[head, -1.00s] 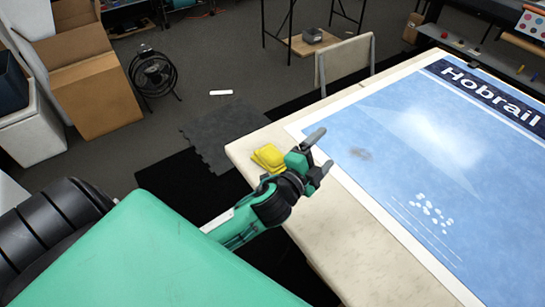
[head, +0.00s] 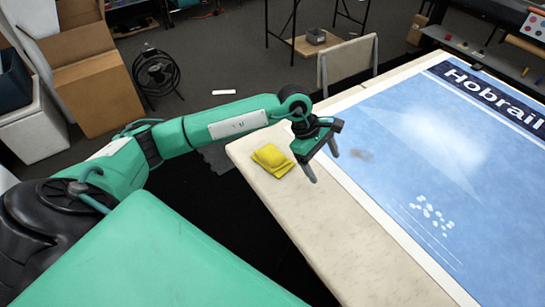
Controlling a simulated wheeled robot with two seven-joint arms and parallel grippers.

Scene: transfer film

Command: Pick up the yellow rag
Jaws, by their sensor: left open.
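The yellow rag (head: 271,160) lies folded on the pale table (head: 318,225), near its left corner. My left gripper (head: 324,168) is open and empty, just right of the rag, over the table and the edge of the blue poster. Its fingers point down and stand apart. It does not touch the rag, though its exact height above the table is hard to tell. The whole rag is visible. My right gripper is not in view.
A large blue poster (head: 405,135) marked "Hobrail" covers most of the table, with a dark smudge and several white flakes on it. A chair (head: 347,62) stands behind the table. A fan (head: 158,73) and cardboard boxes (head: 95,85) are on the floor at left.

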